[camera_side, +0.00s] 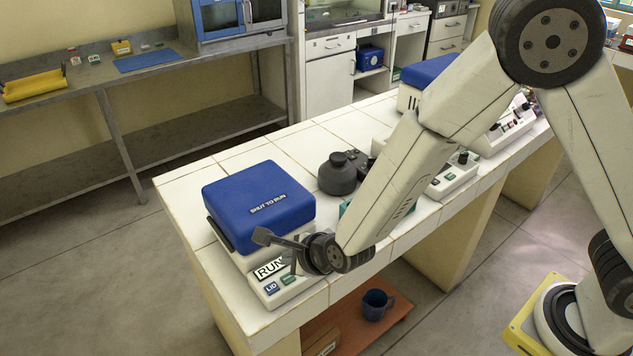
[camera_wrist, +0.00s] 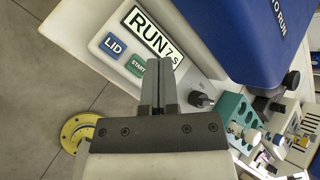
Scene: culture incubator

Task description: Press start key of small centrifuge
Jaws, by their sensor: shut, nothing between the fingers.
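The small centrifuge (camera_side: 258,205) stands at the table's near left corner, its blue lid shut and marked "SHUT TO RUN". Its sloped white front panel has a display (camera_wrist: 151,33) reading "RUN 7 s". Below the display are a blue LID key (camera_wrist: 114,46) and a green START key (camera_wrist: 138,64); the START key also shows in the side view (camera_side: 289,280). My gripper (camera_wrist: 159,62) is shut and empty. Its fingertips are over the panel, just right of the START key in the wrist view, covering its right edge. I cannot tell whether they touch the panel.
A dark round-bodied vessel (camera_side: 338,174) stands behind the centrifuge. A teal block with holes (camera_wrist: 237,116) is to its right, with white devices beyond. A blue mug (camera_side: 375,304) sits on the low shelf. The floor left of the table is clear.

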